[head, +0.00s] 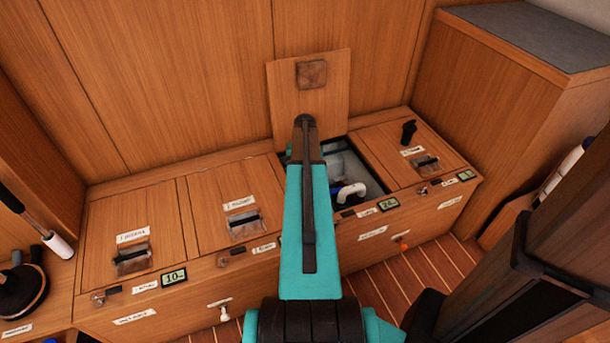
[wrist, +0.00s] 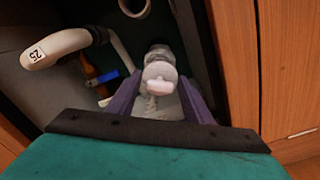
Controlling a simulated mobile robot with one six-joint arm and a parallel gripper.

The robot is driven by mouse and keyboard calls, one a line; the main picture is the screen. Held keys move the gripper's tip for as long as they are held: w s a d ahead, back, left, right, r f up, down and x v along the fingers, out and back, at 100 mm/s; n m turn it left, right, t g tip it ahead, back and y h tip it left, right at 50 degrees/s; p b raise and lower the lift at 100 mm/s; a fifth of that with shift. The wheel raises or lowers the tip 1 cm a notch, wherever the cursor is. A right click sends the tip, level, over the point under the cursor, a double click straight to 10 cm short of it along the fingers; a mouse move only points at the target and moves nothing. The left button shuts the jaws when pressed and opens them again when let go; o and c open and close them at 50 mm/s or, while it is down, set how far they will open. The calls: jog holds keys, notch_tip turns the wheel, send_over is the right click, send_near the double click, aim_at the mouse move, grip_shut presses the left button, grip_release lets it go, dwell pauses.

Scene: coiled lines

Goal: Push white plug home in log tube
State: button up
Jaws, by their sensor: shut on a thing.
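In the wrist view my gripper (wrist: 158,84) has its two purple fingers closed around a white plug (wrist: 159,75) with a rounded cap and a small tab facing me. A pale grey cylindrical piece (wrist: 158,52) shows just beyond the cap, in line with it; I cannot tell whether it is the plug's body or the log tube. How deep the plug sits is hidden. A round pale-rimmed opening (wrist: 134,13) lies farther off at the top. In the head view my teal arm hides the gripper and the plug.
The work is inside an open locker bay (head: 362,172), its wooden lid (head: 333,97) standing up behind. A white hose labelled 25 (wrist: 56,48) and a blue-handled valve (wrist: 102,79) lie left of the fingers. Wooden locker edges (wrist: 238,65) are close on the right.

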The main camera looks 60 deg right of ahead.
jog(key=shift+f+b, duration=0.9)
jog(key=shift+f, duration=2.85)
dwell(0.8)
jog(key=o, duration=1.3)
jog(key=shift+c, duration=0.2)
jog(key=shift+o, duration=0.4)
jog(key=o, duration=0.3)
jog(key=shift+r, duration=0.1)
jog(key=shift+r+p, duration=2.5)
jog(key=shift+r, duration=0.95)
